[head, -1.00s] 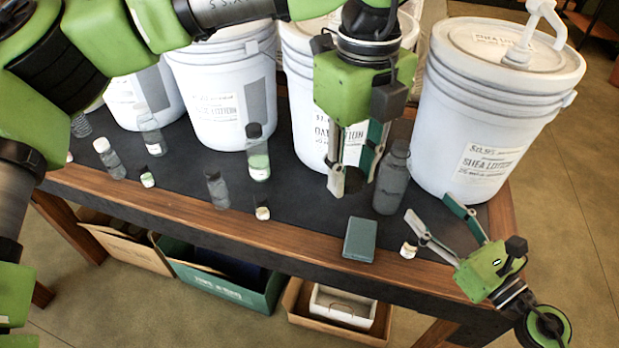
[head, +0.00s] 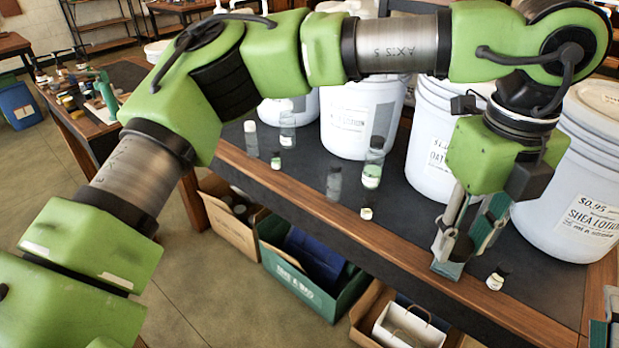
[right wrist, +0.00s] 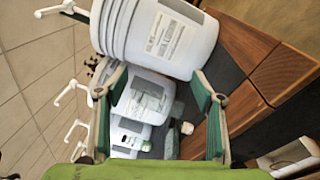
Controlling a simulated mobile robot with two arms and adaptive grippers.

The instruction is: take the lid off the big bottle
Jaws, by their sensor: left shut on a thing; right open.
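My left gripper (head: 460,248) points down over the front right of the table and is shut on a small dark round thing, which looks like the dark lid (head: 462,244). The big dark grey bottle is mostly hidden behind this gripper in the head view, so I cannot tell if its top is bare. My right gripper is only partly in the head view, at the lower right edge. In the right wrist view my right gripper (right wrist: 160,100) is open and empty, its fingers wide apart.
White buckets (head: 362,118) line the back. A bottle of green liquid (head: 373,164) stands further left.

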